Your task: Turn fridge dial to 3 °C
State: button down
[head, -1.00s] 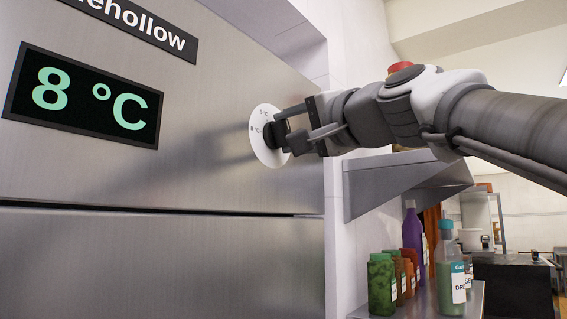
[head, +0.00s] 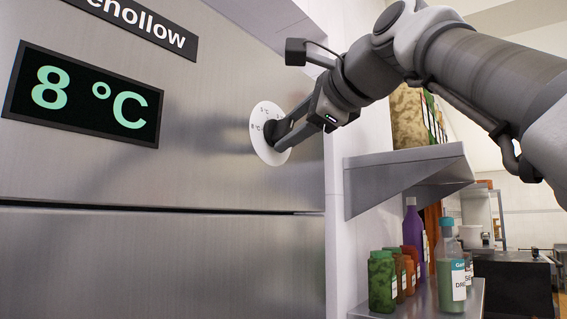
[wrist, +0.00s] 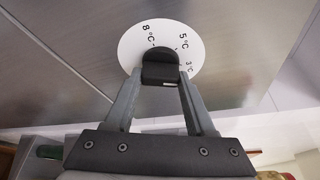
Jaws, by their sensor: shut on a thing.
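The fridge dial is a white round plate (head: 264,118) with a black knob (wrist: 160,60) at its middle, on the steel fridge door. Marks for 8 °C, 5 °C and 3 °C show on the plate in the wrist view. My gripper (head: 277,130) is shut on the black knob, one finger on each side of it. The knob is partly hidden by my fingers in the head view. The fridge display (head: 82,97) reads 8 °C.
A steel shelf (head: 408,176) juts from the wall to the right of the fridge. Below it, several bottles and jars, among them a green jar (head: 382,282) and a purple bottle (head: 413,240), stand on a lower shelf. The space before the fridge door is clear.

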jog(key=shift+m, duration=0.5)
jog(key=shift+c, duration=1.2)
grip_release()
jog(key=v, duration=1.7)
jog(key=shift+d+r, duration=0.25)
jog(key=shift+r, duration=0.05)
